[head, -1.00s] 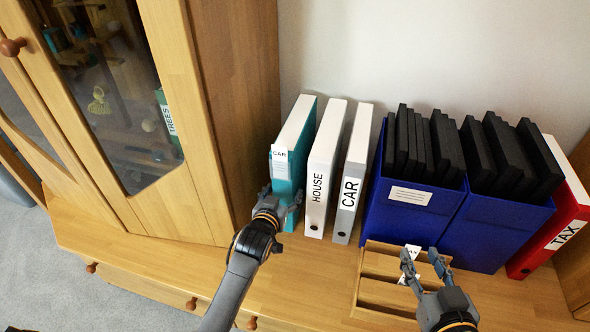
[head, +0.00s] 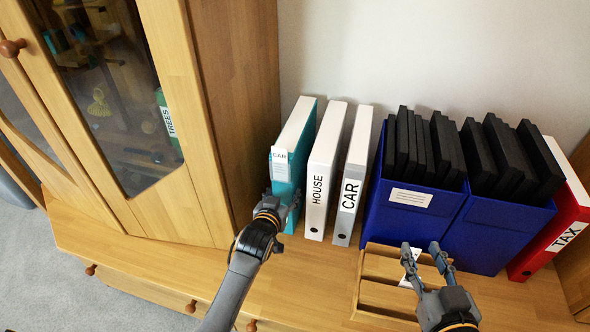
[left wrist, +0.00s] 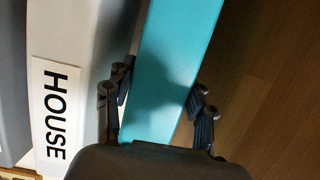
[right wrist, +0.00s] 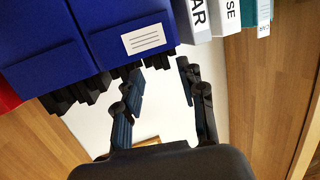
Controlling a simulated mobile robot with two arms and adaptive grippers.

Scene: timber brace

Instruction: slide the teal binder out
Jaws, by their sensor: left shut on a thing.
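The teal binder (head: 289,171) stands upright at the left end of the row, with a white CAR label on its spine; its spine also fills the middle of the left wrist view (left wrist: 176,65). My left gripper (head: 281,206) is shut on the lower part of the teal binder, one finger on each side of the spine in the left wrist view. My right gripper (head: 427,252) is open and empty above a wooden rack, in front of the blue boxes. The lower part of the teal spine is partly hidden behind my left gripper in the head view.
The white HOUSE binder (head: 320,180) stands right of the teal one, then the grey CAR binder (head: 349,190). Blue boxes (head: 410,216) of black cases and a red TAX binder (head: 550,245) follow. A wooden cabinet (head: 235,120) stands close on the left. The wooden rack (head: 376,275) lies in front.

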